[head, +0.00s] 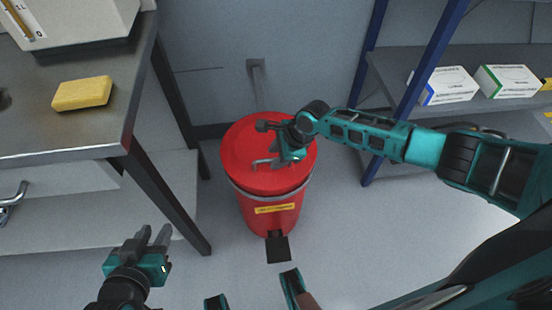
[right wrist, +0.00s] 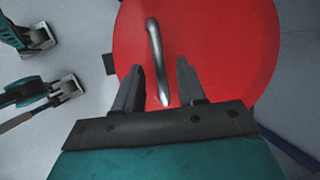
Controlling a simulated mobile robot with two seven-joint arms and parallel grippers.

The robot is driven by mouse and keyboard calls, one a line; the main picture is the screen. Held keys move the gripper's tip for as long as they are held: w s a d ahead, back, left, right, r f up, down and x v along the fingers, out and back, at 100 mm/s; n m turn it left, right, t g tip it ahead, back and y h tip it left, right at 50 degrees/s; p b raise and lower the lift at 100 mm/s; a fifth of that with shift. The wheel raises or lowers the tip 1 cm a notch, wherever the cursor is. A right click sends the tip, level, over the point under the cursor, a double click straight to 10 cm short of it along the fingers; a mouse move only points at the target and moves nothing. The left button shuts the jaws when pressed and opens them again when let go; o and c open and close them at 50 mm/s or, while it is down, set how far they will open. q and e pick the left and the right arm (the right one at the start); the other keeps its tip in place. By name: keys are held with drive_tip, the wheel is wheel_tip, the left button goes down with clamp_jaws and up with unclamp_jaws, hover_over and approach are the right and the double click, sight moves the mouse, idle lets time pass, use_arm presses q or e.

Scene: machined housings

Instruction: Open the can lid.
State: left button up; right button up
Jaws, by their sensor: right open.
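The red can (head: 275,212) stands on the floor, with its round red lid (head: 240,145) closed on top. A bent metal handle (head: 262,163) rises from the lid; it also shows in the right wrist view (right wrist: 155,50). My right gripper (head: 285,156) is over the lid, pointing down. In the right wrist view its fingers (right wrist: 160,68) are apart, one on each side of the handle, with gaps visible. My left gripper (head: 155,236) is at the lower left, away from the can, its two fingers apart and empty. A black pedal (head: 278,249) sits at the can's foot.
A metal table (head: 110,125) with a yellow sponge (head: 82,93) stands at the left, its leg close to the can. A blue-posted shelf (head: 420,108) with white boxes (head: 447,84) is at the right. The wall is close behind the can.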

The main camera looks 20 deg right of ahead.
drive_tip(key=shift+w+a+f, duration=0.1)
drive_tip(key=shift+a+f, duration=0.05)
drive_tip(key=shift+f, duration=0.15)
drive_tip(key=shift+c, duration=0.5)
clamp_jaws()
